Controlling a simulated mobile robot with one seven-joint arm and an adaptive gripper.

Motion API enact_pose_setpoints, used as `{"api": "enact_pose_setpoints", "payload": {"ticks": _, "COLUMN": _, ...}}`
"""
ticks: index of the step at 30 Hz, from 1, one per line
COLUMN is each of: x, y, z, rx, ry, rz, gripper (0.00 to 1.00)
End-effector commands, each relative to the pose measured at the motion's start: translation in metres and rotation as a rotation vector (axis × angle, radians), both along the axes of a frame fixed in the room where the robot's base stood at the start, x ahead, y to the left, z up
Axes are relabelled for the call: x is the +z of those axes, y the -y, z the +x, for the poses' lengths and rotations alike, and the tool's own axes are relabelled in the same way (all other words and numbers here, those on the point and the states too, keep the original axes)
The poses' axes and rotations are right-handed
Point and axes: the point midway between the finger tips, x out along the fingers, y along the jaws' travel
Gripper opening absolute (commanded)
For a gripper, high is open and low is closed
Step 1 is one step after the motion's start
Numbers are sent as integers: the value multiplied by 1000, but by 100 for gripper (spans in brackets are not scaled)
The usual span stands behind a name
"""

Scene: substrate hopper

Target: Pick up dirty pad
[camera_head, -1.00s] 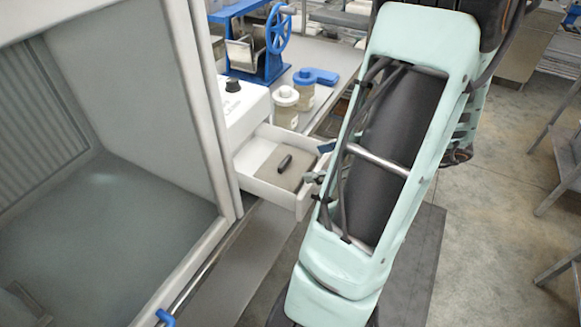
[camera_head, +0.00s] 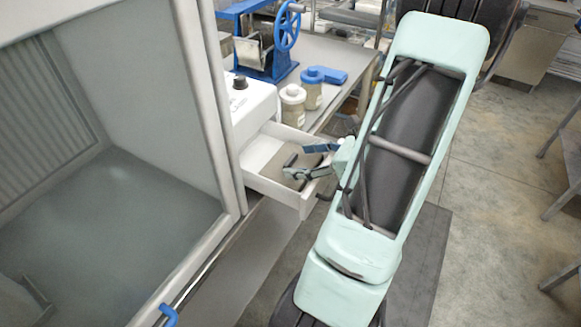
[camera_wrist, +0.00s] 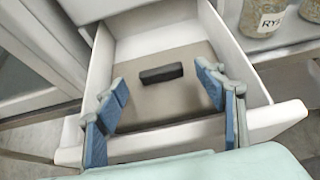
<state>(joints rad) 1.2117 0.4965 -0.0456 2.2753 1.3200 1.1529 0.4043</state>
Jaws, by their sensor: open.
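The pad (camera_wrist: 160,103) is a flat grey-brown sheet lying in the open white drawer (camera_wrist: 287,118), with a small dark block (camera_wrist: 161,73) on top of it. In the head view the pad (camera_head: 297,170) is partly covered by my gripper (camera_head: 312,163). In the wrist view my gripper (camera_wrist: 165,100) is open and empty. Its blue-padded fingers reach over the drawer front, spread to either side of the dark block and nearer to me than it. I cannot tell whether the fingertips touch the pad.
The drawer extends from a white machine (camera_head: 250,105). Two jars (camera_head: 293,105) and a blue object (camera_head: 334,77) stand on the bench beside it. A blue hand-wheel device (camera_head: 275,40) is behind. A large glass-fronted cabinet (camera_head: 187,90) stands at the left. Open floor (camera_head: 490,210) lies at the right.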

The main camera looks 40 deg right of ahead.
Motion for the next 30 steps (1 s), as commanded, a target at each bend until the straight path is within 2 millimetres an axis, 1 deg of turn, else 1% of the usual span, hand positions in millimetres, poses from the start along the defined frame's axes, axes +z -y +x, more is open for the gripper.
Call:
{"api": "enact_pose_setpoints", "payload": {"ticks": 1, "x": -4, "y": -3, "z": 7, "rx": 3, "ry": 1, "rz": 3, "gripper": 64}}
{"api": "enact_pose_setpoints", "payload": {"ticks": 6, "x": -11, "y": -8, "z": 20, "rx": 0, "ry": 0, "rz": 2, "gripper": 64}}
{"api": "enact_pose_setpoints", "payload": {"ticks": 13, "x": -12, "y": -8, "z": 21, "rx": 0, "ry": 0, "rz": 0, "gripper": 64}}
{"api": "enact_pose_setpoints", "payload": {"ticks": 14, "x": -12, "y": -8, "z": 21, "rx": 0, "ry": 0, "rz": 0, "gripper": 62}}
{"api": "enact_pose_setpoints", "payload": {"ticks": 26, "x": -12, "y": -8, "z": 20, "rx": 0, "ry": -1, "rz": 0, "gripper": 18}}
{"api": "enact_pose_setpoints", "payload": {"ticks": 30, "x": -12, "y": -8, "z": 20, "rx": 0, "ry": -1, "rz": 0, "gripper": 18}}
